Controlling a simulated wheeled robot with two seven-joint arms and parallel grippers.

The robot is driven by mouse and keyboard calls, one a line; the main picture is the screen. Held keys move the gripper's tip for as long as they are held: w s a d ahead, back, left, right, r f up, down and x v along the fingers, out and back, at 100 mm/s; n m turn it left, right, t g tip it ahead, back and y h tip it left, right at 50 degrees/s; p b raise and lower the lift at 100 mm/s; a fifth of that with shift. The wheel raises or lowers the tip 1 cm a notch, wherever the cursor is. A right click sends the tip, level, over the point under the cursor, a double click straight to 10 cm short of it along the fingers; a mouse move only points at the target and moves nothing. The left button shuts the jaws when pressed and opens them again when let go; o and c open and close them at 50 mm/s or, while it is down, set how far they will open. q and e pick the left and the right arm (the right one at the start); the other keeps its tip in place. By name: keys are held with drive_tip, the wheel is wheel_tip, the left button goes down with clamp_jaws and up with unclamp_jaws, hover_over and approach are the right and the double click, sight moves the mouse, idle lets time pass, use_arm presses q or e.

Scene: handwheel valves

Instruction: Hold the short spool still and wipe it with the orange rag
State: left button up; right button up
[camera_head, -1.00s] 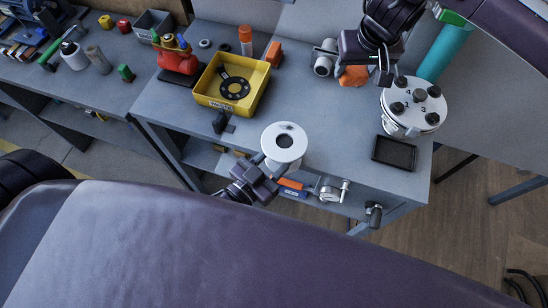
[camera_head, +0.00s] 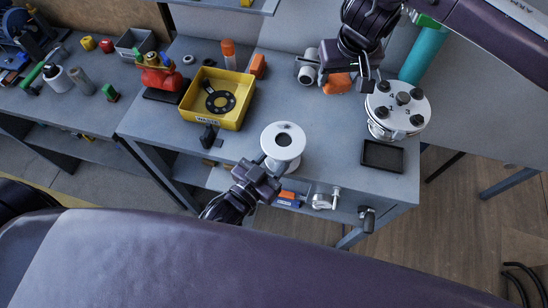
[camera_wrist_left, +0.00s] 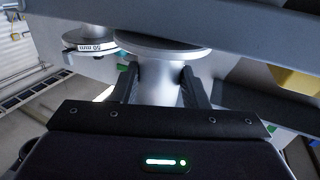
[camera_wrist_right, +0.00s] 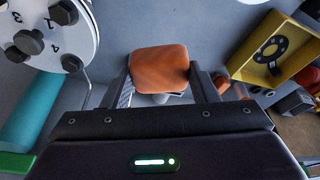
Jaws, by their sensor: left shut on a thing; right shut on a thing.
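The short spool (camera_head: 283,143) is pale, with a round flange and a central hole on top. It is at the bench's front edge; I cannot tell whether it touches the bench. My left gripper (camera_head: 264,167) is shut on its neck below the flange. The left wrist view shows the neck (camera_wrist_left: 158,84) between both fingers. The orange rag (camera_head: 337,83) is at the back of the bench, apart from the spool. My right gripper (camera_head: 348,78) is shut on it. In the right wrist view the bunched rag (camera_wrist_right: 159,68) sits between the fingertips.
A white bolted flange (camera_head: 398,105) stands right of the rag, with a black tray (camera_head: 382,156) in front. A yellow bin (camera_head: 190,110) with a black ring is to the left. A teal cylinder (camera_head: 424,54) stands behind. Bench surface between spool and rag is clear.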

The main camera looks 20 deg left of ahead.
sight(300, 132)
use_arm(q)
drive_tip(key=shift+x, duration=4.8)
drive_tip(key=shift+d+r, duration=0.1)
drive_tip(key=shift+r, duration=0.05)
drive_tip(key=shift+f, duration=0.25)
drive_tip(key=o, duration=1.4)
drive_tip(key=shift+f, duration=0.1)
drive_tip(key=shift+o, duration=0.2)
drive_tip(key=shift+s, duration=0.2)
drive_tip(key=shift+s+a+p, duration=0.2)
drive_tip(key=shift+s+p, duration=0.05)
drive_tip(key=shift+p, duration=0.05)
drive_tip(key=shift+w+d, duration=0.1)
drive_tip(key=shift+w, duration=0.1)
drive_tip(key=shift+w, duration=0.2)
